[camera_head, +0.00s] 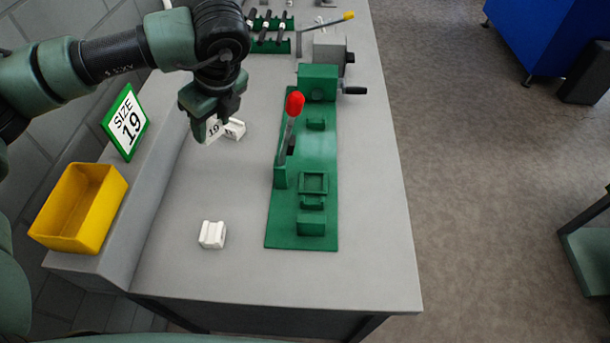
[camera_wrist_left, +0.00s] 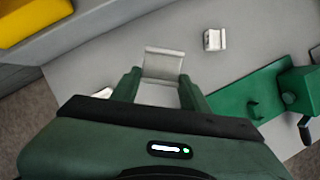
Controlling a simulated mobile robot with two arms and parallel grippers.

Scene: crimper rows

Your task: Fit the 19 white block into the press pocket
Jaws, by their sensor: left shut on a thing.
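My left gripper (camera_head: 214,117) is shut on a white block (camera_head: 212,130) marked 19, over the table left of the press. In the left wrist view the held white block (camera_wrist_left: 163,66) sits between the two green fingers (camera_wrist_left: 160,88). The green press (camera_head: 322,150) lies along the table to the right, with a red-knobbed lever (camera_head: 294,104). A square framed pocket (camera_head: 314,183) on its bed looks empty. My right gripper is not in view.
Another white block (camera_head: 237,129) stands just right of the held one. A third white block (camera_head: 212,235) stands nearer the front. A SIZE 19 sign (camera_head: 126,122) and a yellow bin (camera_head: 80,207) are on the left ledge.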

